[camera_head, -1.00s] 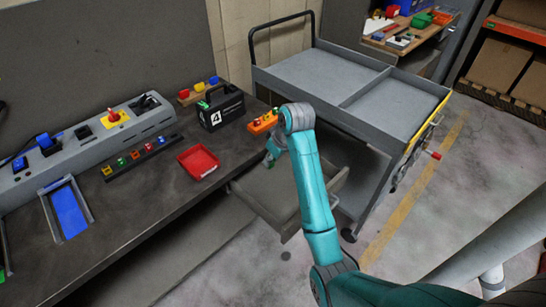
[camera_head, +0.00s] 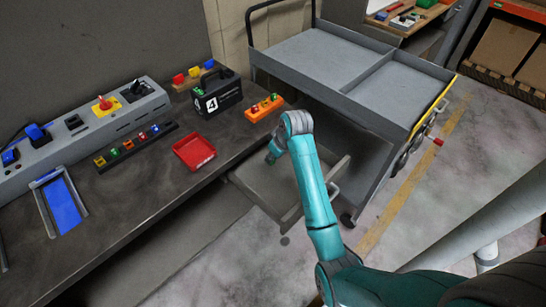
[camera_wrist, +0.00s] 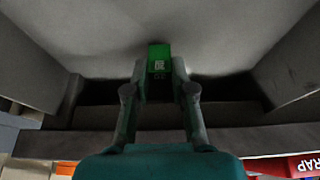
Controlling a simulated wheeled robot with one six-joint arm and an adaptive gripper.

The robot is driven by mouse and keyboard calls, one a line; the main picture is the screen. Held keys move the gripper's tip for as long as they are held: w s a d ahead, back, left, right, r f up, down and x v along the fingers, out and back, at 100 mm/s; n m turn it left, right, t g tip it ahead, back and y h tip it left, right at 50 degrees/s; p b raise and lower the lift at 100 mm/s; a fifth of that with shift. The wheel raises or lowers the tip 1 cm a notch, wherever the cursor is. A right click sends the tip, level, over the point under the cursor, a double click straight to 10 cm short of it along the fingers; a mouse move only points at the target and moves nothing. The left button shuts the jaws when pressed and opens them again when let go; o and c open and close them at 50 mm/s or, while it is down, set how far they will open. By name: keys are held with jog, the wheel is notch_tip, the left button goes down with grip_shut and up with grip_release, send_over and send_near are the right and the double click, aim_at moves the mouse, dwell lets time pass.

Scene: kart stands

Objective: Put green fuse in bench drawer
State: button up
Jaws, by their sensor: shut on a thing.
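The green fuse (camera_wrist: 159,58) is a small green block with a pale printed mark, seen in the wrist view between my fingertips. My gripper (camera_wrist: 159,75) is shut on it, and the fuse sticks out past the fingertips. In the head view my gripper (camera_head: 272,157) is at the inner left part of the open bench drawer (camera_head: 288,214), by the bench edge. The fuse cannot be made out there. The wrist view shows the grey drawer floor and side walls around the fuse; I cannot tell whether the fuse touches the floor.
The bench top (camera_head: 150,195) holds a red tray (camera_head: 194,152), an orange fuse block (camera_head: 264,108), a black case marked 4 (camera_head: 217,94) and a fuse strip (camera_head: 135,148). A grey cart (camera_head: 350,105) stands close right of the drawer.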

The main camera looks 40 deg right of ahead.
jog(key=shift+f, duration=0.3)
jog(key=shift+f, duration=0.15)
jog(key=o, duration=0.8)
jog(key=v, duration=1.2)
